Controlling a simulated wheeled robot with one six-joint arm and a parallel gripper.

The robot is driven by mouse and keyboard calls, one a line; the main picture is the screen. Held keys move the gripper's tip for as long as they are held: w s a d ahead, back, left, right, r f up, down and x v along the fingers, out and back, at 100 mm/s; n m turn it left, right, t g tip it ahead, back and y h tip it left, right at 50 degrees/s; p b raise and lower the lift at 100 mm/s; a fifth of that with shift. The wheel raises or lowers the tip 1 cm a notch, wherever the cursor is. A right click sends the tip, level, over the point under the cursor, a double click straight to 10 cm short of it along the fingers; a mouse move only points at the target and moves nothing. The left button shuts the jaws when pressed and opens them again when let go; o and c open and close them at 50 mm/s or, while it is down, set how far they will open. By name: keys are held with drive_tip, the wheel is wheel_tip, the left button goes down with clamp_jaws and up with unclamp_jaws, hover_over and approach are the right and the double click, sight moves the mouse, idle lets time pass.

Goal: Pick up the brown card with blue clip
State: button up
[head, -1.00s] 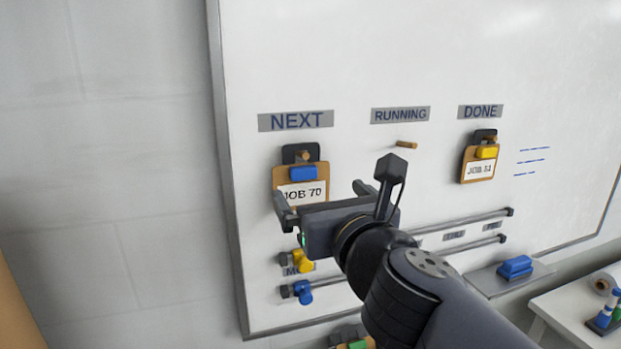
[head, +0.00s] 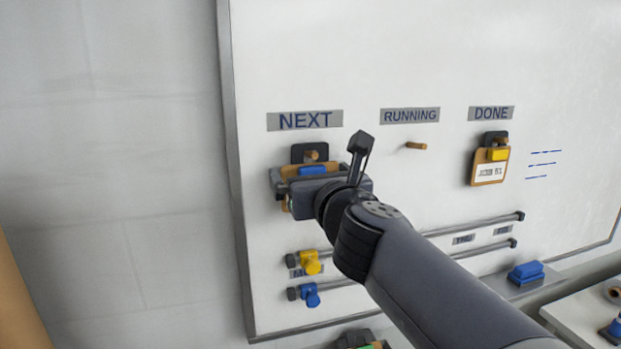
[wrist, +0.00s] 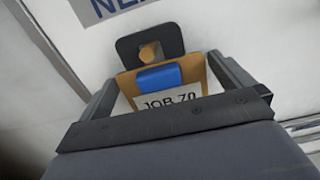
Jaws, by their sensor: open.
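The brown card with the blue clip (head: 312,170) hangs on a wooden peg (head: 312,155) with a black backing under the NEXT label on the whiteboard. In the wrist view the card (wrist: 127,86) shows its blue clip and a white label reading JOB 70; its lower part is hidden behind my gripper body. My gripper (wrist: 160,88) is open, with one finger on each side of the card. In the head view my gripper (head: 306,172) covers most of the card. I cannot tell whether the fingers touch its edges.
A bare peg (head: 416,146) is under RUNNING. Another brown card with a yellow clip (head: 490,166) hangs under DONE. Below are two rails (head: 470,238) with yellow (head: 310,262) and blue (head: 308,294) pieces at their left ends. A blue eraser (head: 526,272) sits on a ledge.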

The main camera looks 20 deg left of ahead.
drive_tip(key=shift+c, duration=0.3)
drive_tip(key=c, duration=0.6)
drive_tip(key=shift+r, duration=0.15)
drive_tip(key=shift+c, duration=0.2)
drive_tip(key=shift+r+p, duration=0.2)
drive_tip(key=shift+p, duration=0.1)
drive_tip(key=shift+s+d, duration=0.1)
drive_tip(key=shift+s, duration=0.1)
drive_tip(key=p+v, duration=0.1)
drive_tip(key=v, duration=1.6)
drive_tip(key=shift+s+d, duration=0.25)
drive_tip(key=shift+d, duration=0.05)
drive_tip(key=shift+r, duration=0.3)
